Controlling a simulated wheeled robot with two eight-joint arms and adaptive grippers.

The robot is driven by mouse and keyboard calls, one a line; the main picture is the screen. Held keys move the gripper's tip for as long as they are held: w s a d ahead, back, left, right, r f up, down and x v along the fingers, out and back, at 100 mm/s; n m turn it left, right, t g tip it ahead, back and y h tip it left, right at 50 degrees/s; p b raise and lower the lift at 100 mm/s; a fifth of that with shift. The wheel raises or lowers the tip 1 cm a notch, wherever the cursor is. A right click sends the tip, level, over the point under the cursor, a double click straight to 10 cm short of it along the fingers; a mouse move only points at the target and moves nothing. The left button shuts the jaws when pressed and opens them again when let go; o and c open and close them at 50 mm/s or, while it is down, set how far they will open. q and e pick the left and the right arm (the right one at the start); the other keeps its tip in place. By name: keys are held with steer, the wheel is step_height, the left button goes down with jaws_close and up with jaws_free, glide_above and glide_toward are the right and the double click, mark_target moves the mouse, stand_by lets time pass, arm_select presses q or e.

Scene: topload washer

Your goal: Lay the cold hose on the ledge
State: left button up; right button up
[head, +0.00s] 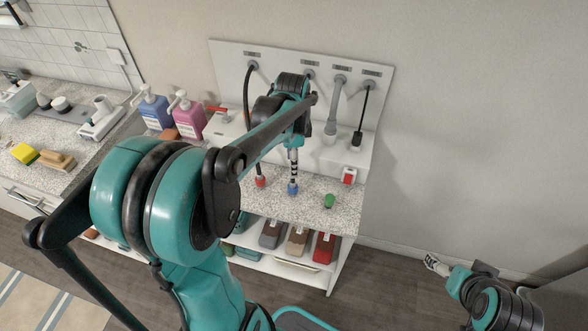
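A hose end with a blue connector (293,188) is low over the speckled counter; I take it for the cold hose. Its upper run is mostly hidden behind my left arm. My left gripper (293,168) points down just above the blue connector. Its fingers are small and seen edge-on, so I cannot tell whether they grip the hose. The white ledge (345,152) runs along the foot of the upright back panel (225,60), partly hidden by my arm. My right gripper (436,265) is at the lower right over the floor, away from the counter; its opening is unclear.
A dark hose with a red connector (260,181) hangs left of the blue one. A grey hose (333,112) and a black cord (361,118) hang at the right. A green cap (329,201) and a red-and-white box (349,176) are nearby. Pump bottles (187,117) stand left.

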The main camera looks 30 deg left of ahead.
arm_select(q)
steer(key=s+d+r+n+t, duration=0.3)
steer(key=s+d+n+t, duration=0.4)
steer(key=s+d+n, duration=0.3)
steer(key=shift+s+d+r+n, duration=0.25)
steer(key=shift+s+d+n, duration=0.15)
steer(key=shift+s, duration=0.15)
steer(key=shift+f+b, duration=0.95)
steer(key=shift+b, duration=0.05)
